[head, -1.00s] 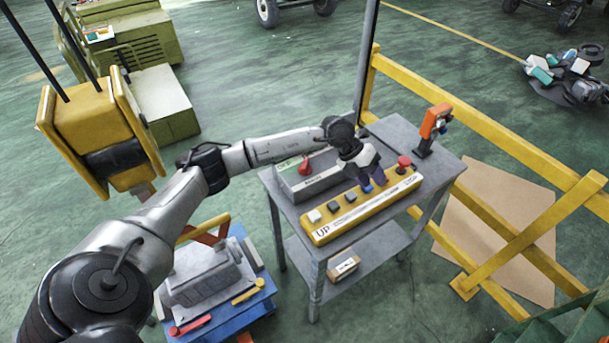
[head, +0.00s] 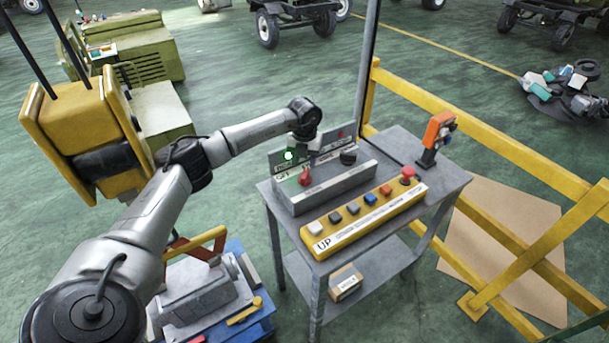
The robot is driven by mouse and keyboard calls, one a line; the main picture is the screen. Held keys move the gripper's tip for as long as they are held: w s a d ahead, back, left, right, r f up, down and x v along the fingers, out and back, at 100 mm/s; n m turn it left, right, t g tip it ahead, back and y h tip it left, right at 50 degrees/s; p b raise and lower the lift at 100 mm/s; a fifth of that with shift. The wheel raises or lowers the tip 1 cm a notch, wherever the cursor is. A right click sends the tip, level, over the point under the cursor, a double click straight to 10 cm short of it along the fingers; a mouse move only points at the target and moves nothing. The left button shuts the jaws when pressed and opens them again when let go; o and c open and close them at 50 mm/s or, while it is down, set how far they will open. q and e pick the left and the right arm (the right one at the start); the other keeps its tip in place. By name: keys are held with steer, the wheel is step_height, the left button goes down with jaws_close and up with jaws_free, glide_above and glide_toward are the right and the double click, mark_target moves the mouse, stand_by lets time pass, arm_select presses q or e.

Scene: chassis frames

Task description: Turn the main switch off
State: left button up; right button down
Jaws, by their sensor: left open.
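A grey switch box (head: 330,187) stands on the grey metal table. A red knob-like switch (head: 305,176) is on its left part, and a black knob (head: 348,157) is on its right. An upright panel behind it shows a green lamp (head: 289,155) and small labels I cannot read surely. My left gripper (head: 314,150) hangs from its wrist above the back of the box, between the red switch and the black knob. It is open, holds nothing visible, and its fingertips are hard to make out. I see no contact with the switch. My right gripper is out of view.
A yellow button box (head: 365,216) with several buttons lies along the table's front. An orange device (head: 437,135) stands at the table's right. A dark pole (head: 367,65) rises behind the table, and a yellow railing (head: 480,125) runs to its right.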

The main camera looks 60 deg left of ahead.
mark_target(304, 174)
arm_select(q)
steer(key=shift+f, duration=3.2)
steer(key=shift+c, duration=0.2)
jaws_close()
